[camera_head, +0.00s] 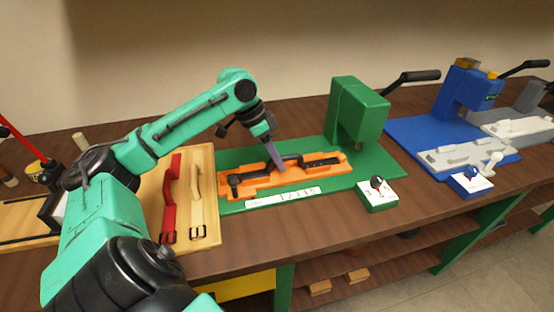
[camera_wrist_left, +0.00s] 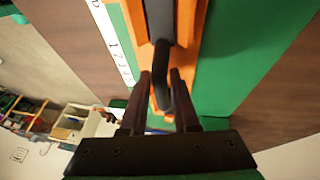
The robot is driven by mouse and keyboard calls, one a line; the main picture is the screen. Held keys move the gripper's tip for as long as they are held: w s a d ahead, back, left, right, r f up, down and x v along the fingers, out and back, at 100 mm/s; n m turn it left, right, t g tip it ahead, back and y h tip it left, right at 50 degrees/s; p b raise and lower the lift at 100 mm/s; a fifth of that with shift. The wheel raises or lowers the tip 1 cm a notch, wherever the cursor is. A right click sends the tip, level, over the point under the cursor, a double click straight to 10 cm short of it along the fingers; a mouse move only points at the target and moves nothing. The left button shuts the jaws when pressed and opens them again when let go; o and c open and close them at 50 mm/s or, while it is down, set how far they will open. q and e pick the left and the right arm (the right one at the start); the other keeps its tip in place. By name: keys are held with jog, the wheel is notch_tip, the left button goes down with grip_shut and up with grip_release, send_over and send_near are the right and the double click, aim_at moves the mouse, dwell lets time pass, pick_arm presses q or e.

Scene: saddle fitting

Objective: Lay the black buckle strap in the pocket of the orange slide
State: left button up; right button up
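The black buckle strap (camera_head: 291,160) lies lengthwise along the orange slide (camera_head: 262,184), its middle humped up and its buckle end towards the left. Whether it is fully seated in the pocket cannot be told. My left gripper (camera_head: 281,166) points down over the middle of the slide. The slide (camera_wrist_left: 197,25) shows beneath the strap. My right gripper is not in view.
The slide sits on a green base (camera_head: 228,156) before a green press (camera_head: 358,112). A white control box (camera_head: 378,195) stands at its right front. A wooden board (camera_head: 205,160) with red (camera_head: 171,195) and cream (camera_head: 196,190) straps lies left. A blue press (camera_head: 465,95) stands right.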

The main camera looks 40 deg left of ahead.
pick_arm(q)
jog(key=shift+o, duration=0.9)
jog(key=shift+a+r, duration=0.1)
jog(key=shift+r, duration=0.2)
jog(key=p+v, duration=0.2)
jog(key=v, duration=0.9)
jog(key=shift+r, duration=0.25)
